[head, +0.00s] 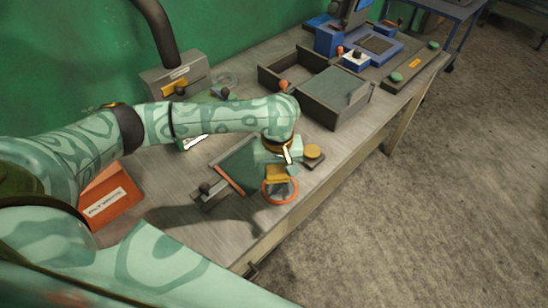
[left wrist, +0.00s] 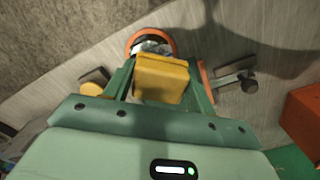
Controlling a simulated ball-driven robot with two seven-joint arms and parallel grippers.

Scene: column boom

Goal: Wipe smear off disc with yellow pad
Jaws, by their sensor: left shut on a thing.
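My left gripper (head: 279,158) is shut on the yellow pad (head: 277,174), at the front edge of the bench. The left wrist view shows the pad (left wrist: 163,78) held between the two green fingers. The disc (head: 279,197) has an orange rim and lies under and just in front of the pad. In the left wrist view the disc (left wrist: 150,35) is partly hidden by the pad. Grey and pale patches show inside its rim; I cannot make out the smear's exact outline. I cannot tell whether the pad touches the disc. My right gripper is not in view.
A dark block with a yellow round top (head: 312,152) stands close right of the gripper. A dark clamp-like piece (head: 211,193) and an orange box (head: 111,197) are to the left. The bench edge is close in front.

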